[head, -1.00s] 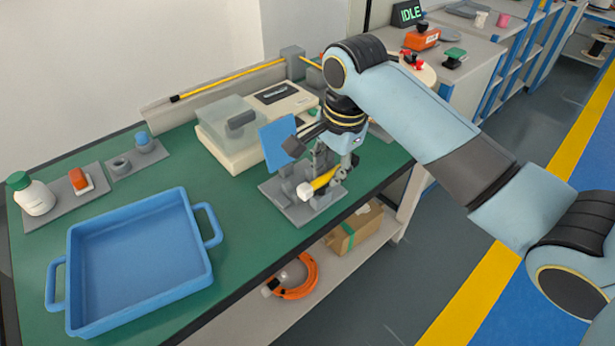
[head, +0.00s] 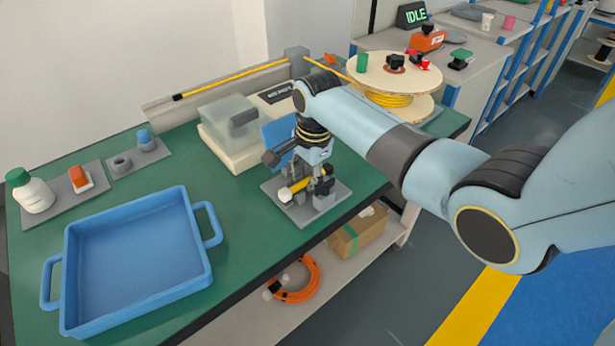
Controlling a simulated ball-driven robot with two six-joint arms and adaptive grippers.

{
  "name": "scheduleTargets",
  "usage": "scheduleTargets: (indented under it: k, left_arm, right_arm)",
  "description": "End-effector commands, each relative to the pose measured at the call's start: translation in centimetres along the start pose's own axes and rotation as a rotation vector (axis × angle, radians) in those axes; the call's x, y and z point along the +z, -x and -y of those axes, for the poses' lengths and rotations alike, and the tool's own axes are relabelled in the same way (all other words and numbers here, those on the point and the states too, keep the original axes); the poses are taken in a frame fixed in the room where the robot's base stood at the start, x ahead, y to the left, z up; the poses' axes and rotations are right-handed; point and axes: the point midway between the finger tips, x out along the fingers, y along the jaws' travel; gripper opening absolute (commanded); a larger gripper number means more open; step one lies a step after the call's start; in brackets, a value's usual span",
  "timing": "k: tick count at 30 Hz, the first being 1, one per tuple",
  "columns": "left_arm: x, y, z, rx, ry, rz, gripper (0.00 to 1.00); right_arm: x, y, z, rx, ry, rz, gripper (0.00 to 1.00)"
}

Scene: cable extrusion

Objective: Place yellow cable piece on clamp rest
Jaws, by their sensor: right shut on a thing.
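The yellow cable piece (head: 301,186) is short and thick, with a white end (head: 286,195) pointing to the lower left. It lies over the grey clamp fixture (head: 306,211) near the front edge of the green table. My right gripper (head: 306,178) points down from above and is shut on the cable piece. The cable piece is at the height of the clamp's blocks. Its contact with the rest is hidden by the fingers and blocks, so I cannot tell if it touches. My left gripper is not in view.
A blue tray (head: 140,262) fills the table's left front. Behind the clamp stand a box with a clear cover (head: 228,120) and an upright blue panel (head: 277,135). A yellow cable spool (head: 385,100) stands at the back right. Green table is free between tray and clamp.

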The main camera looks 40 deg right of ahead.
Motion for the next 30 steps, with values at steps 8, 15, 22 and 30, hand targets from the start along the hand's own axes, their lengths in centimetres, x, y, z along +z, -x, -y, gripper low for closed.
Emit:
scheduleTargets:
  k: [8,15,22,30]
  left_arm:
    - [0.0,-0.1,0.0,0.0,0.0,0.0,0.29]
    - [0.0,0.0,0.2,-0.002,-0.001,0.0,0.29]
    - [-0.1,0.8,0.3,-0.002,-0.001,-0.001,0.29]
    - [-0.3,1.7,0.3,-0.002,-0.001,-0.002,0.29]
  right_arm:
    - [0.0,-0.3,-0.1,0.001,0.0,0.0,0.24]
    - [0.0,-0.1,-0.1,0.001,0.0,0.0,0.24]
    - [-0.1,3.1,0.1,-0.003,0.0,-0.001,0.24]
    - [-0.1,9.1,0.0,-0.002,0.0,-0.001,0.24]
